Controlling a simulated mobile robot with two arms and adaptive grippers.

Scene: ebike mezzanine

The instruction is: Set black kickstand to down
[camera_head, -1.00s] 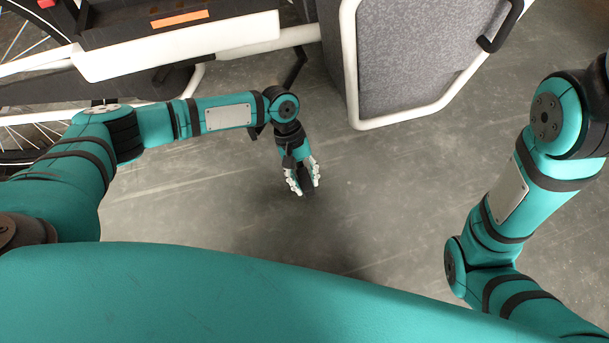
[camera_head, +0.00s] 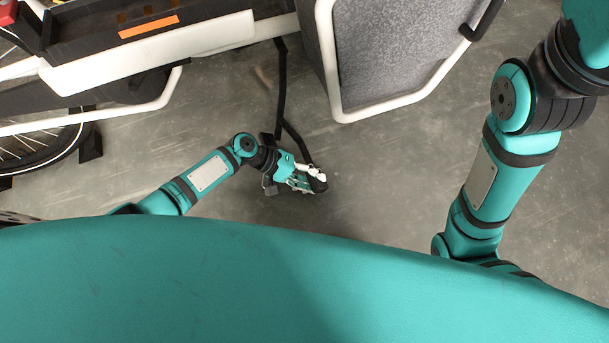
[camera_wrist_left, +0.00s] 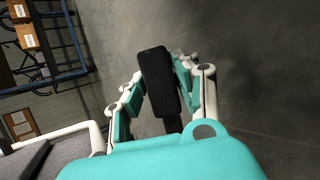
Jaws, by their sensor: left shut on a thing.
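The black kickstand (camera_head: 281,80) reaches from under the bike's white frame toward my left gripper, with a bend partway along. My left gripper (camera_head: 314,180) is shut on its lower end. In the left wrist view, the kickstand's black end piece (camera_wrist_left: 160,80) sits between the two fingers of the left gripper (camera_wrist_left: 160,92). I cannot tell whether this end touches the floor. My right arm shows at the right of the head view, but its gripper is out of view.
The cargo bike's white frame (camera_head: 150,55) and a grey box (camera_head: 385,55) with a white rim stand along the top. A wheel (camera_head: 35,150) is at the left. The grey floor (camera_head: 390,180) between my arms is clear. A shelf with boxes (camera_wrist_left: 28,36) shows in the wrist view.

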